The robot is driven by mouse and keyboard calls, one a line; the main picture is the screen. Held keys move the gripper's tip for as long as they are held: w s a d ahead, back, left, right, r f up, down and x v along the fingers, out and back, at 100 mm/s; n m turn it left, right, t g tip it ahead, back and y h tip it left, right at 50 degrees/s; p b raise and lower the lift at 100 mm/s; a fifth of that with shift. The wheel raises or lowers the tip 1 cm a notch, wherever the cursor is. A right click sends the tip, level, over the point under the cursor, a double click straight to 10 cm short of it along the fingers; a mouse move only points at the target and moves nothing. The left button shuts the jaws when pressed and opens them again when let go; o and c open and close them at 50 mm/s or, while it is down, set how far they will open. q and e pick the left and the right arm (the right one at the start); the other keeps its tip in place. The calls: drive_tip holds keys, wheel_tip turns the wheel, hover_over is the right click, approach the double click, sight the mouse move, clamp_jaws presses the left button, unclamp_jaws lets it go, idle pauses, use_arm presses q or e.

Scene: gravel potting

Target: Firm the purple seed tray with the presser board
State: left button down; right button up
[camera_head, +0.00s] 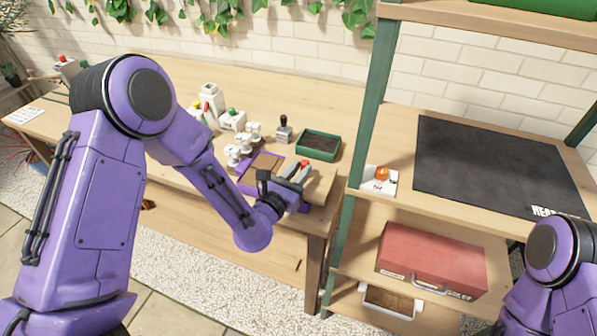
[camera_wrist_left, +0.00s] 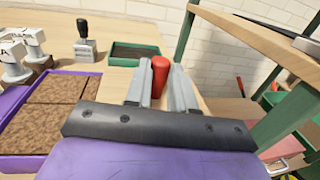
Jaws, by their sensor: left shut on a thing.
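The purple seed tray (camera_head: 245,180) lies on the wooden bench, with flat brown soil in its compartments. Its purple rim also shows at the left of the left wrist view (camera_wrist_left: 45,77). My left gripper (camera_head: 299,172) is just right of the tray. Its grey fingers (camera_wrist_left: 160,92) are shut on an upright red handle (camera_wrist_left: 160,70). The lower part of the red-handled thing is hidden behind my gripper, so I cannot tell whether it is the presser board. A grey block stamp with a black handle (camera_head: 284,131) stands behind the tray. My right gripper is out of view.
A green tray of dark soil (camera_head: 337,152) sits behind my left gripper. Several white-topped items (camera_head: 240,150) stand along the tray's far left side. A green shelf post (camera_head: 352,190) rises close on the right.

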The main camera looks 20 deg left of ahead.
use_arm(q)
drive_tip(key=shift+f, duration=0.1)
idle(0.3)
wheel_tip(320, 180, up, 3)
drive_tip(key=p, duration=0.3)
idle(0.4)
